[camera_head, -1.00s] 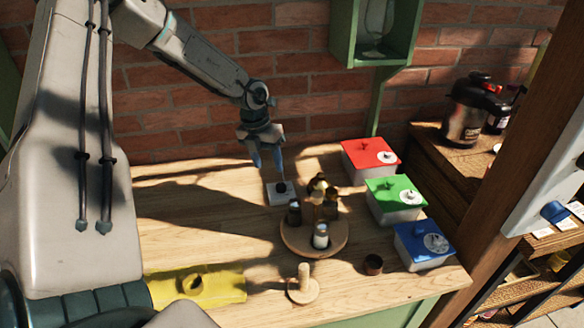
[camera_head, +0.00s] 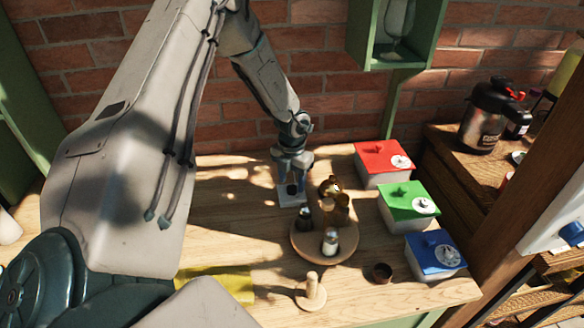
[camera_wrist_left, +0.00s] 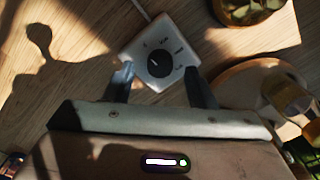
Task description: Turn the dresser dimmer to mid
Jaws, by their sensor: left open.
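The dimmer is a small white square plate (camera_head: 284,199) with a round black knob, lying on the wooden table by the turntable. In the left wrist view the dimmer's black knob (camera_wrist_left: 160,65) carries a short pale pointer mark; small printed labels ring it, too blurred to read surely. My left gripper (camera_head: 291,184) points down over the dimmer. In the left wrist view my left gripper (camera_wrist_left: 158,74) is open, with one finger either side of the knob's near part. I cannot tell whether the fingers touch it. My right gripper is out of view.
A round wooden turntable (camera_head: 300,246) with several small jars stands close to the dimmer. Red (camera_head: 374,162), green (camera_head: 400,198) and blue (camera_head: 426,250) lidded boxes line the right. A wooden peg stand (camera_head: 311,291), a small dark cup (camera_head: 382,272) and a yellow cloth (camera_head: 222,284) are in front.

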